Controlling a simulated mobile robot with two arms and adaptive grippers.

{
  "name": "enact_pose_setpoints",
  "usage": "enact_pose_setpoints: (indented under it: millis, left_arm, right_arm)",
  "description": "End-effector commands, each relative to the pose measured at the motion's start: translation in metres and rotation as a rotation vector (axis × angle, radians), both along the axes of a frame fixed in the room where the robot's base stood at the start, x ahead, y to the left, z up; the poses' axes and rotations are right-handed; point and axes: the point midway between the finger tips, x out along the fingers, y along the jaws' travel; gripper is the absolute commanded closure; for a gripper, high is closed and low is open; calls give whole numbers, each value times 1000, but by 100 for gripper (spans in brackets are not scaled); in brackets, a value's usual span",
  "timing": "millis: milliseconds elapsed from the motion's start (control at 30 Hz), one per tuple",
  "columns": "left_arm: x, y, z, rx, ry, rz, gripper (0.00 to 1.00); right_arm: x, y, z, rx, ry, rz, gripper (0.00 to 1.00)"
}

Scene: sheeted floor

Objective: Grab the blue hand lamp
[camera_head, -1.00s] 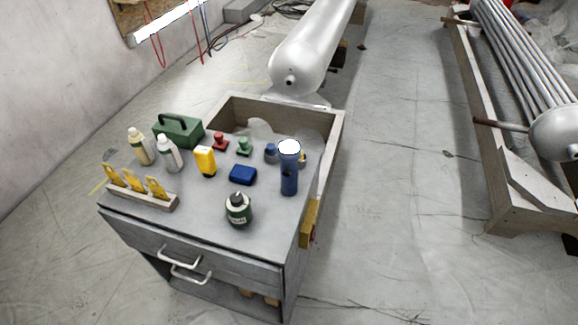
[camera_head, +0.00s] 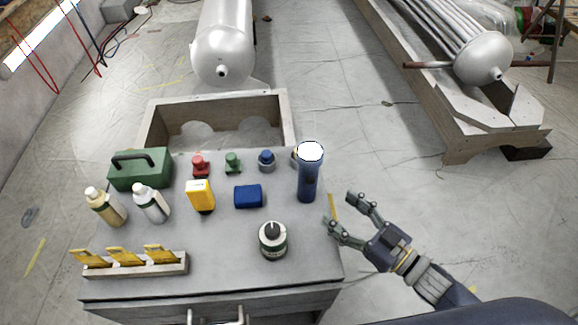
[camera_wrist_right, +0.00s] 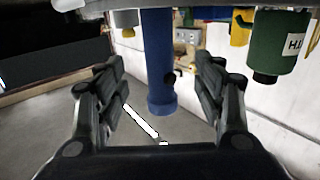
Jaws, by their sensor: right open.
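The blue hand lamp (camera_head: 308,181) stands upright near the right edge of the grey cabinet top, its white lens facing up. My right gripper (camera_head: 339,214) is open and empty, to the right of the lamp and a little nearer the front, with its fingers pointing toward the cabinet. In the right wrist view the lamp (camera_wrist_right: 158,65) shows between the two open fingers (camera_wrist_right: 160,85), apart from both and farther off. My left gripper is not in view.

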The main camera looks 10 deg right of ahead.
Motion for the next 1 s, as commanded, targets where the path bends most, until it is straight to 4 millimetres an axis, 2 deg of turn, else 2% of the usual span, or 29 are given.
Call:
enact_pose_setpoints:
  millis: [133,300,500,733,1000]
  left_arm:
    - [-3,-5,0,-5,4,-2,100]
    - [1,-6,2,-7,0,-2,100]
    - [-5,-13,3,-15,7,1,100]
    - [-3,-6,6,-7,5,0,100]
    - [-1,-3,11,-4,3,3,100]
  right_arm:
    - [2,8,9,10,-14,18,38]
    - [21,22,11,12,-16,17,38]
    - [39,35,9,10,-14,16,38]
    - [50,42,10,9,-15,15,38]
    - [81,60,13,10,-14,15,38]
